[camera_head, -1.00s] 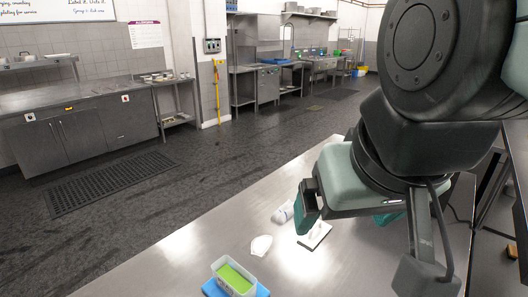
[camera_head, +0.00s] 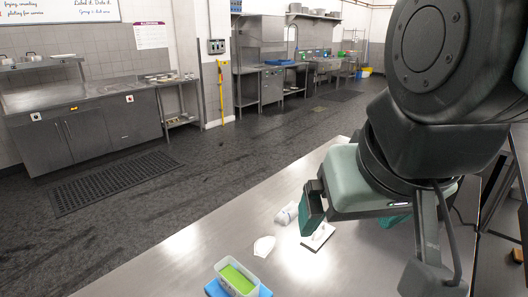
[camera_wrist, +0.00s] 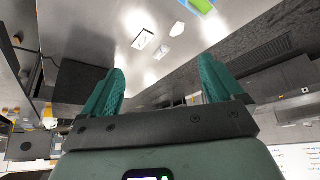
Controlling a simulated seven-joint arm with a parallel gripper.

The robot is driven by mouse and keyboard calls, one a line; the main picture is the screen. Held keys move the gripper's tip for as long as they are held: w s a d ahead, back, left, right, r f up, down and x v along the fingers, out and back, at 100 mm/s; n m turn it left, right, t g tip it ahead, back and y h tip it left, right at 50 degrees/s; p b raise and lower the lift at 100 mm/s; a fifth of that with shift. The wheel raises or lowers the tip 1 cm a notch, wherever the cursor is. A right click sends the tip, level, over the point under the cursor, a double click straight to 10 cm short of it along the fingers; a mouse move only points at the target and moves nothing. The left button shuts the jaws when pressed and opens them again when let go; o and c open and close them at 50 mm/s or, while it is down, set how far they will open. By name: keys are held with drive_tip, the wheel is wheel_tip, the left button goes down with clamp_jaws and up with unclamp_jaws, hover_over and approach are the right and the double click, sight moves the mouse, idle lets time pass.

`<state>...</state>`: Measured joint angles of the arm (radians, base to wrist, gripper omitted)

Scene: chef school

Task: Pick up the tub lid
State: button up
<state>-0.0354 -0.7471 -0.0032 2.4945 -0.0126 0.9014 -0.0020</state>
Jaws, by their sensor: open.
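A flat, pale square piece (camera_head: 318,238) with a dark edge lies on the steel table and looks most like the tub lid, though I cannot be sure. It also shows in the wrist view (camera_wrist: 143,40), beyond my fingers. A clear tub with a green inside (camera_head: 236,278) stands on the table at the lower middle, with something blue under it. My gripper (camera_head: 348,222) is above the table, its green fingers spread and empty. In the head view its left finger hides part of the space by the square piece. The wrist view shows both fingers (camera_wrist: 157,82) wide apart.
A white curved piece (camera_head: 264,246) and a whitish, partly grey item (camera_head: 286,213) lie near the square piece. The steel table (camera_head: 170,265) is bare at the left. Counters and a floor mat (camera_head: 115,182) are farther off.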

drive_tip(key=shift+c, duration=0.2)
idle(0.3)
drive_tip(key=c, duration=1.2)
drive_tip(key=shift+c, duration=0.2)
